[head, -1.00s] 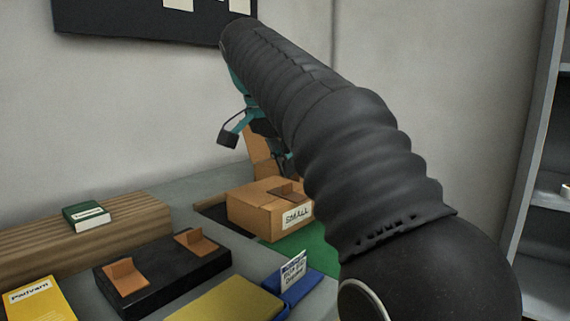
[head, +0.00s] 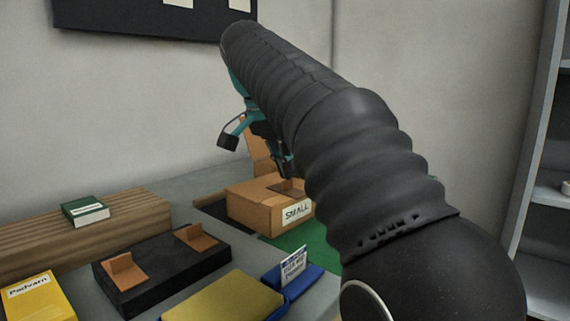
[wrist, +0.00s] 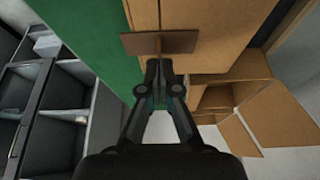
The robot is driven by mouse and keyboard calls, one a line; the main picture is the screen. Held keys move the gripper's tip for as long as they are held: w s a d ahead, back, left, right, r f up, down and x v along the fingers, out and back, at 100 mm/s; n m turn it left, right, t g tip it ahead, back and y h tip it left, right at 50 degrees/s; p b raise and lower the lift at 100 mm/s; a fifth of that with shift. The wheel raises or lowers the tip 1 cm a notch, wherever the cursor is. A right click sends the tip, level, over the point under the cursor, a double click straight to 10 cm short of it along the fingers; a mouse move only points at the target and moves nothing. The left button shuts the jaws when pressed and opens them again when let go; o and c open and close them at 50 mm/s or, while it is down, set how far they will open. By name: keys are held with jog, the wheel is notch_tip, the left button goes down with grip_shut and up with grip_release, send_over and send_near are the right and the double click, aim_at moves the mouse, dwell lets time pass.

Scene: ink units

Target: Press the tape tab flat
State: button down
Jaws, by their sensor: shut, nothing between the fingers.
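The closed cardboard box labelled SMALL (head: 250,212) stands on a green mat (head: 300,246). The brown tape tab (wrist: 176,42) shows in the wrist view as a flat strip across the box edge, with a narrow tape line running up from it; in the head view it is partly hidden by my gripper and arm. My gripper (wrist: 158,66) is shut and empty, pointing down with its tips right at the tab's near edge. I cannot tell whether the tips touch the tab.
An open cardboard box (wrist: 222,97) lies beside the closed one. A black block with two orange-brown pieces (head: 165,268), a blue holder with a card (head: 300,282), a yellow pad (head: 225,300) and a wooden beam (head: 120,222) fill the front and left. A grey shelf (head: 545,220) stands right.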

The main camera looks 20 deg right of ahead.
notch_tip(320, 180, up, 4)
jog(key=p, duration=0.3)
jog(key=shift+f+p, duration=0.25)
jog(key=shift+p, duration=0.15)
jog(key=shift+r+b, duration=0.2)
jog(key=shift+b, duration=0.2)
jog(key=shift+r, duration=2)
